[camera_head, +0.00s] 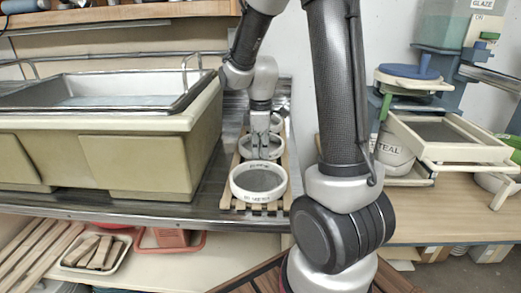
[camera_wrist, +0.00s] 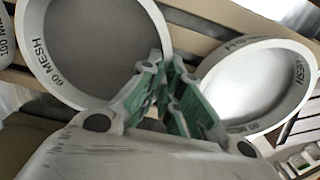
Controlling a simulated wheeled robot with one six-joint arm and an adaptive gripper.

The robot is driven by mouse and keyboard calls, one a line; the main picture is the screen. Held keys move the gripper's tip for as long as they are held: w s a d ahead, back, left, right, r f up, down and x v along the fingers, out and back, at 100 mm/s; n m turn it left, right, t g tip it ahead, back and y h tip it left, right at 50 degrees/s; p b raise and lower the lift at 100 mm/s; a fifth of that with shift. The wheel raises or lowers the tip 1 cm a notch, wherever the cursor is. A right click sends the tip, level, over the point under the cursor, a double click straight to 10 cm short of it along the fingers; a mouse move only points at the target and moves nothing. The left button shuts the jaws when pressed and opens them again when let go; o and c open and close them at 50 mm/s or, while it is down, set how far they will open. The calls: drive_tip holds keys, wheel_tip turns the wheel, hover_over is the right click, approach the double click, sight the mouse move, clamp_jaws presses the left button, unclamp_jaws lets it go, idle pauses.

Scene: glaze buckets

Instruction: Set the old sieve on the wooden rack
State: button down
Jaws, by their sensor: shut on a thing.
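The wooden rack (camera_head: 286,165) is a slatted strip on the metal counter, to the right of the sink. Three round white-rimmed sieves stand in a row along it. The nearest sieve (camera_head: 258,196) is over the rack's front end, with dark lettering too small to read. My gripper (camera_head: 262,155) points down between it and the middle sieve (camera_head: 241,150). It appears shut on the nearest sieve's far rim; the fingers hide the contact. In the wrist view my gripper (camera_wrist: 168,68) lies between two sieves marked 60 MESH, left (camera_wrist: 158,22) and right (camera_wrist: 307,75). The right one looks tilted.
The sink (camera_head: 150,122) borders the rack on the left. The farthest sieve (camera_head: 277,118) is partly hidden by my arm. The counter's front edge lies just before the rack.

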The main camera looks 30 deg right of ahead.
drive_tip(key=c, duration=1.6)
unclamp_jaws()
wheel_tip(320, 180, up, 12)
drive_tip(key=s+r+m+t, duration=0.1)
drive_tip(key=s+m, duration=0.2)
drive_tip(key=s, duration=0.3)
drive_tip(key=s+a+r+m+t, duration=0.1)
drive_tip(key=s+m, duration=0.3)
drive_tip(key=s, duration=0.2)
drive_tip(key=s+r+m+t, duration=0.1)
drive_tip(key=s+m+t, duration=0.1)
drive_tip(key=s+m, duration=0.2)
drive_tip(key=shift+s+a+r, duration=0.1)
drive_tip(key=shift+s+a, duration=0.1)
drive_tip(key=shift+s, duration=0.55)
drive_tip(key=shift+s+a+r, duration=0.1)
drive_tip(key=shift+s+a, duration=0.1)
drive_tip(key=shift+s, duration=0.5)
